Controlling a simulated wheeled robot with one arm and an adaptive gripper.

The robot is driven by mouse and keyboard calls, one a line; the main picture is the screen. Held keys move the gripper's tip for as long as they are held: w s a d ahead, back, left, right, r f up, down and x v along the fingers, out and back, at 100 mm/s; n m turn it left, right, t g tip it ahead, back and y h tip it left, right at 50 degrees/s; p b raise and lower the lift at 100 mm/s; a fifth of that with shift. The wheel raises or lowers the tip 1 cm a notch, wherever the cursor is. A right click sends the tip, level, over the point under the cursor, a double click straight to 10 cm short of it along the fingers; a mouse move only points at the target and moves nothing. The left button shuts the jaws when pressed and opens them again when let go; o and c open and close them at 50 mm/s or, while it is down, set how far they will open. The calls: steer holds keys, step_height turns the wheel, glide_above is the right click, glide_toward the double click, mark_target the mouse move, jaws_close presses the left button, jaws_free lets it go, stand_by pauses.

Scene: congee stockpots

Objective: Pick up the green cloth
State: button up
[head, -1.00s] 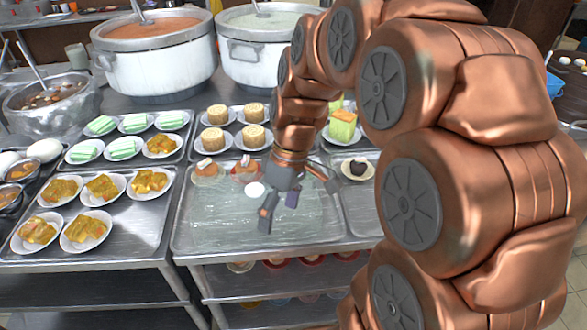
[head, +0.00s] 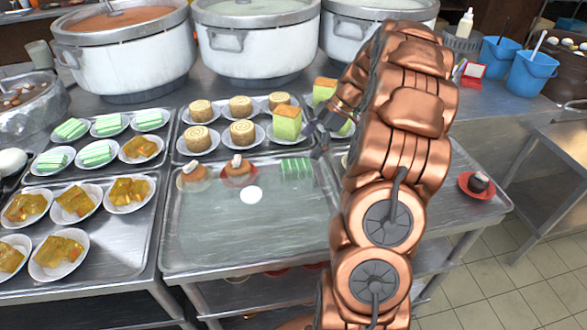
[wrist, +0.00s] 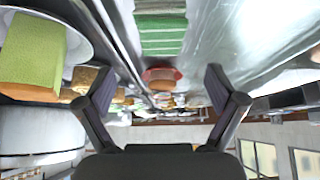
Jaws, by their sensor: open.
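A green-and-white striped piece (head: 297,169), the likeliest match for the green cloth, lies at the back right of the tray with the clear glossy cover. It also shows at the top of the wrist view (wrist: 160,35). I cannot tell for sure that it is fabric. My gripper (head: 318,148) is just behind and right of it, partly hidden by my arm. In the wrist view my gripper (wrist: 158,90) has its two fingers wide apart with nothing between them, and the striped piece lies beyond them.
Plated green cakes (head: 287,123) stand close behind my gripper, and one fills the left of the wrist view (wrist: 35,55). Two brown buns (head: 238,171) and a white disc (head: 251,195) are on the same tray (head: 215,262). Large stockpots (head: 257,45) stand behind. The tray's front is clear.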

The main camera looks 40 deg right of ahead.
mark_target(296, 165)
steer(key=shift+a+f, duration=0.2)
steer(key=shift+f, duration=0.15)
steer(key=shift+w+a+f, duration=0.1)
steer(key=shift+a+f, duration=0.2)
steer(key=shift+f, duration=0.15)
steer(key=shift+d+p+x, duration=0.2)
steer(key=shift+p+x, duration=0.95)
steer(key=shift+x, duration=2.2)
steer(key=shift+f, duration=0.15)
steer(key=c, duration=1.2)
